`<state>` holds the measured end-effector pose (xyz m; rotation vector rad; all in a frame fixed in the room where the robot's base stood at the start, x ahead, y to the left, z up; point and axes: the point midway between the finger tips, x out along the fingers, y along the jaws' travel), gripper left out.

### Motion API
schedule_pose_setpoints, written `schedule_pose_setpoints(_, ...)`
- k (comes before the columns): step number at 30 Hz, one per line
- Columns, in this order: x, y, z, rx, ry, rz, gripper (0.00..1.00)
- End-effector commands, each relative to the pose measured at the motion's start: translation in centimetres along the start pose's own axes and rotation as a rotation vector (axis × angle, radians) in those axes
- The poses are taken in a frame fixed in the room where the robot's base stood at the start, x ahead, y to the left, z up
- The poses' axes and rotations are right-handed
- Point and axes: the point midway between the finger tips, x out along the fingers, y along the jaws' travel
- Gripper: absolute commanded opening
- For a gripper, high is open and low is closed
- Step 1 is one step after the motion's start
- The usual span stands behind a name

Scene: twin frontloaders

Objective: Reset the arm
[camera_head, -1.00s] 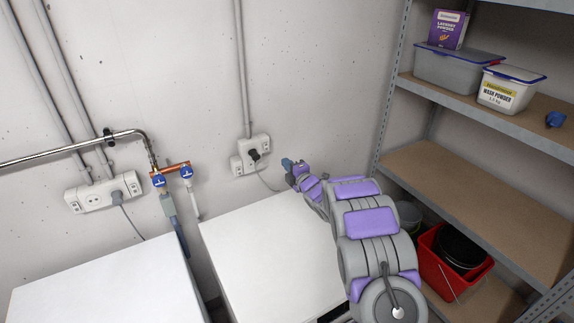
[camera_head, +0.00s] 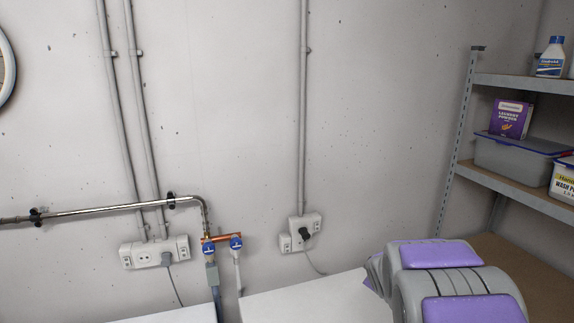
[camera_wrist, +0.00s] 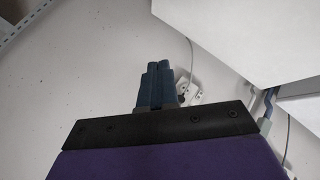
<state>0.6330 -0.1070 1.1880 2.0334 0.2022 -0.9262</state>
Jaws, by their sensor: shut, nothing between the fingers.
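My gripper (camera_wrist: 157,82) shows in the wrist view as two dark blue fingers close together, shut with nothing between them. Behind the fingers are a pale wall and a white socket (camera_wrist: 188,92). In the head view my purple and grey arm is at the lower right, in front of the wall and shelf. The gripper end is hidden there behind the arm links or out of the frame.
Two white machine tops (camera_head: 320,302) are at the bottom of the head view. A metal shelf (camera_head: 520,188) with a laundry powder box (camera_head: 509,119) and grey bin (camera_head: 518,158) stands right of my arm. Pipes with blue valves (camera_head: 236,243) and sockets (camera_head: 300,232) are on the wall.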

Motion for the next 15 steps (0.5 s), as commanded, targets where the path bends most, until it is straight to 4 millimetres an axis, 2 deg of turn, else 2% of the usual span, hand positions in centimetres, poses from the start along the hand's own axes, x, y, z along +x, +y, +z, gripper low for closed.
schedule_pose_setpoints(1,-1.9,-0.8,0.8,0.049,-0.035,-0.026,0.00)
schedule_pose_setpoints(8,-10.4,-7.0,5.6,0.297,-0.239,-0.185,0.00)
schedule_pose_setpoints(15,-20.1,-15.1,10.1,0.520,-0.456,-0.355,0.00)
